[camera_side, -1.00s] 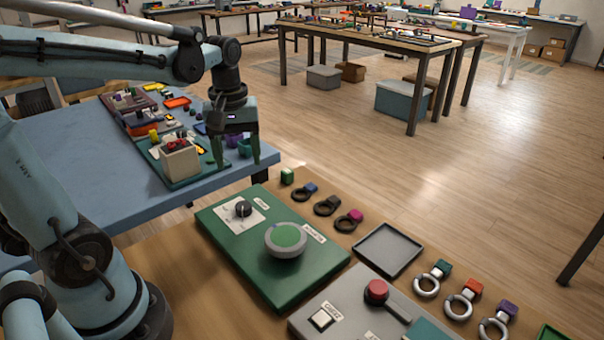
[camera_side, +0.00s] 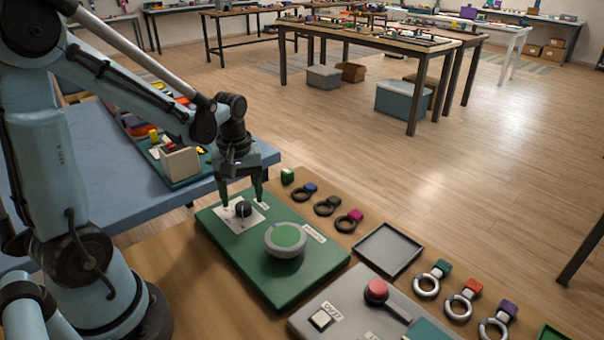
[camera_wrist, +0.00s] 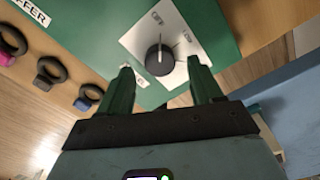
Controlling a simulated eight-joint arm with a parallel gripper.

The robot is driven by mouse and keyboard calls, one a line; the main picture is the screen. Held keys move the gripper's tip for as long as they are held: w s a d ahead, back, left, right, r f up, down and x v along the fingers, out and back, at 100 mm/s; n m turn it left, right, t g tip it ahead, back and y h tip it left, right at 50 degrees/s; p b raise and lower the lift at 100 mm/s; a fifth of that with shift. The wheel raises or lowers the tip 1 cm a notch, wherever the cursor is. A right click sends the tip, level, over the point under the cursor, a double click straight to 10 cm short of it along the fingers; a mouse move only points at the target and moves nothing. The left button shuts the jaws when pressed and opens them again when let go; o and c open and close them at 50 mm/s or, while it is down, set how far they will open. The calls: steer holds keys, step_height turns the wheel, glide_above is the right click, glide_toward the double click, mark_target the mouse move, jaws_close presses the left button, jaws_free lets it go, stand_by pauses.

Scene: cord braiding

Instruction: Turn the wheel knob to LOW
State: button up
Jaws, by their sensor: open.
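The black wheel knob (camera_side: 243,209) sits on a white label plate (camera_side: 232,220) at the far left corner of the green panel (camera_side: 255,262). In the wrist view the knob (camera_wrist: 160,60) has a white pointer line, and "OFF" and "LOW" show on the plate around it. The line points toward OFF. My gripper (camera_side: 241,202) is open, pointing down at the knob. Its two green fingers (camera_wrist: 161,80) stand either side, a little short of the knob in the wrist view. I cannot tell whether they touch it.
A dark tray (camera_side: 388,249) and several rings (camera_side: 324,206) lie behind. A blue table (camera_side: 90,205) stands at left.

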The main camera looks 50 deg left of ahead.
steer(key=shift+f, duration=1.1)
steer(key=c, duration=1.1)
steer(key=shift+o, duration=0.2)
